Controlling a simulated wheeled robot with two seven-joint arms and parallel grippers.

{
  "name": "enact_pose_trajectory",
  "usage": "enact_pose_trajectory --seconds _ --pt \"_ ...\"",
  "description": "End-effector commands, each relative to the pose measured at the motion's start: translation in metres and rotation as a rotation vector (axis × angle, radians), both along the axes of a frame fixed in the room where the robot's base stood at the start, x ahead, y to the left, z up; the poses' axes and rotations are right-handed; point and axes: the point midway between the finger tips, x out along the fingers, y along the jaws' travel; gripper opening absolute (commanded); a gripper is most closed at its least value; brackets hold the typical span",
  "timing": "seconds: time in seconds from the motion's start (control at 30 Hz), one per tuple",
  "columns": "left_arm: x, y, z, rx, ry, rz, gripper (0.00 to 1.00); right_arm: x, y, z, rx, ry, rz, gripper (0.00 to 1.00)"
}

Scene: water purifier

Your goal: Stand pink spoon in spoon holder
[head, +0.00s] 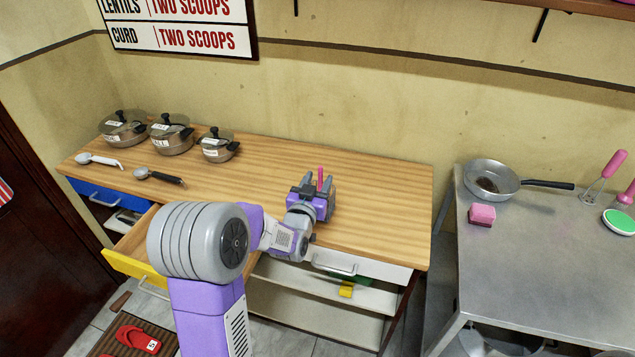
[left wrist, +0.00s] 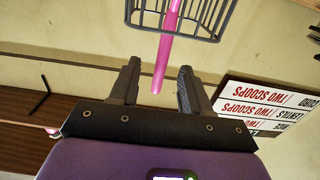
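The pink spoon's handle (left wrist: 167,50) shows in the left wrist view, which looks upside down; it runs from the grey wire spoon holder (left wrist: 210,20) to between my fingers. Its free end is clear of both fingers, with a gap on each side. The spoon's bowl is out of view. In the head view the pink handle (head: 320,176) points up at my left gripper (head: 316,186), over the wooden counter. The left gripper, also in the left wrist view (left wrist: 160,82), is open and holds nothing. The holder is hard to make out in the head view. My right gripper is out of view.
Several lidded pots (head: 172,136) and two other spoons (head: 160,176) are at the counter's left. A yellow drawer (head: 134,266) stands open. The metal table (head: 540,265) at right bears a pan (head: 487,180) and pink sponge (head: 482,214). The counter right of my gripper is clear.

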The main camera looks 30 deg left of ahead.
Motion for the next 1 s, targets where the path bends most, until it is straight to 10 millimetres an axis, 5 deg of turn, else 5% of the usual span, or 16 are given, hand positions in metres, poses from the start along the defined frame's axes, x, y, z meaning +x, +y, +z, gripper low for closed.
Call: enact_pose_trajectory --seconds 0.33,0.7,1.0 --pt "-0.006 -0.001 0.0 0.0 0.001 0.0 0.47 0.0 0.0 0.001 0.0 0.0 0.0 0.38" --pt "-0.058 -0.014 0.001 -0.002 0.0 0.001 0.47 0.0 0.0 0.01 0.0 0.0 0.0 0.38" --pt "-0.074 -0.018 0.0 0.001 0.0 0.0 0.47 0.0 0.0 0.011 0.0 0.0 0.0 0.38"
